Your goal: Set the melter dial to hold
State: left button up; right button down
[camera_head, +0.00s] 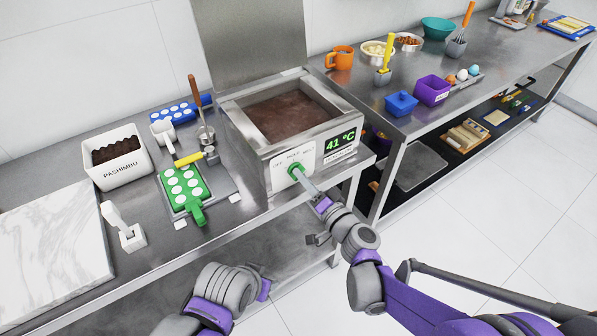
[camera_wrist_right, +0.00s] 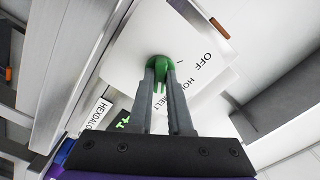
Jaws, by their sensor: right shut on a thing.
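The melter (camera_head: 270,137) is a steel box with dark brown liquid inside and a display (camera_head: 341,141) reading 41 °C. Its front panel carries a green dial (camera_head: 294,170) under the labels OFF, HOLD and MELT. My right gripper (camera_head: 303,178) is at the panel with its fingers shut on the green dial. In the right wrist view the fingers close around the dial (camera_wrist_right: 159,66), and the OFF label (camera_wrist_right: 207,60) shows to its right. The dial's exact setting is hard to read. My left arm shows at the bottom; its fingers cannot be made out.
A green mold (camera_head: 184,190), a white PASHIMBU tub (camera_head: 118,158) and a marble slab (camera_head: 50,245) lie left of the melter. A second table (camera_head: 395,120) to the right holds an orange mug (camera_head: 341,58), bowls and a purple box (camera_head: 432,90). Open floor lies in front.

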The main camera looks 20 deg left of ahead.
jog(key=n, duration=0.4)
jog(key=shift+p, duration=0.35)
jog(key=shift+n+p, duration=0.5)
jog(key=shift+n, duration=1.8)
jog(key=n, duration=0.2)
jog(key=shift+n+p, duration=0.3)
jog(key=shift+p, duration=0.05)
jog(key=c, duration=0.7)
grip_release()
